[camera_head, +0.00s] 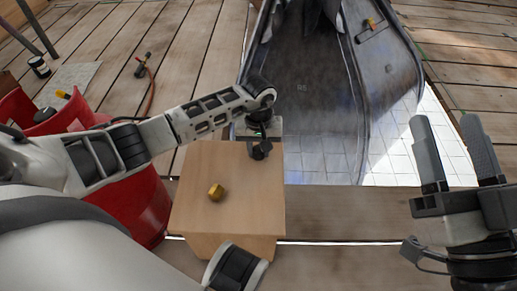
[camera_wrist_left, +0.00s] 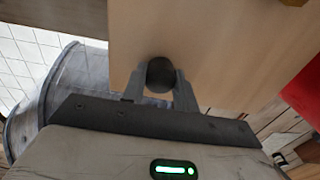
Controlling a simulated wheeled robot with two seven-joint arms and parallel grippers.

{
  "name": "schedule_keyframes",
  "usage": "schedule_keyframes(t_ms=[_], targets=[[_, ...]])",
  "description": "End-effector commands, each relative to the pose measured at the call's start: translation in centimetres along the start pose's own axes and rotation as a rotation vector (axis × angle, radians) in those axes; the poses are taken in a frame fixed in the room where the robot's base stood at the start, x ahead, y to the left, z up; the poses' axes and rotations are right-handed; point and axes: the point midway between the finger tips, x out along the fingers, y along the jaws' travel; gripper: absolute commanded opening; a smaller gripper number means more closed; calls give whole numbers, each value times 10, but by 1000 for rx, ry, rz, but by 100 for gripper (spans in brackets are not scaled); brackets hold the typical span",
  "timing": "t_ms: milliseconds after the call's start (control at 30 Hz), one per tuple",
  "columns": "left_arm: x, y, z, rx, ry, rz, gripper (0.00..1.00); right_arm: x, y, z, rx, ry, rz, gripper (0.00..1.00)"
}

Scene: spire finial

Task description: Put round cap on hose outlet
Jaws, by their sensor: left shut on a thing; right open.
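My right gripper (camera_head: 455,150) is open and empty at the right.
The wooden box (camera_head: 240,215) carries a brass hex nut (camera_head: 216,192). A red container (camera_head: 145,205) stands left of the box. A grey curved spire (camera_head: 320,110) rises behind it.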

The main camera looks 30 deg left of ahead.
Motion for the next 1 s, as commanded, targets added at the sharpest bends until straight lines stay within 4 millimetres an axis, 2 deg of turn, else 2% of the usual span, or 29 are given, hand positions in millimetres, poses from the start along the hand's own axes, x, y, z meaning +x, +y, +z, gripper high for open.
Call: schedule_keyframes(t_ms=[167,333,400,500,700,833,1000], targets=[[-35,-2,2,2,4,-2,9,-11,0,22,168,-158,63,55],[-75,-12,35,5,2,-4,9,-37,-17,54,455,-412,127,55],[-91,-16,48,5,3,-3,9,-38,-15,56,413,-442,133,55],[-100,-24,74,4,-2,-5,9,-41,-13,60,365,-478,143,55],[-114,-34,112,2,-1,-3,9,-45,-10,66,301,-526,157,55],[-120,-38,126,1,-1,-2,9,-47,-8,68,277,-542,160,55],[-122,-40,134,0,-1,-1,9,-48,-8,69,264,-551,162,55]])
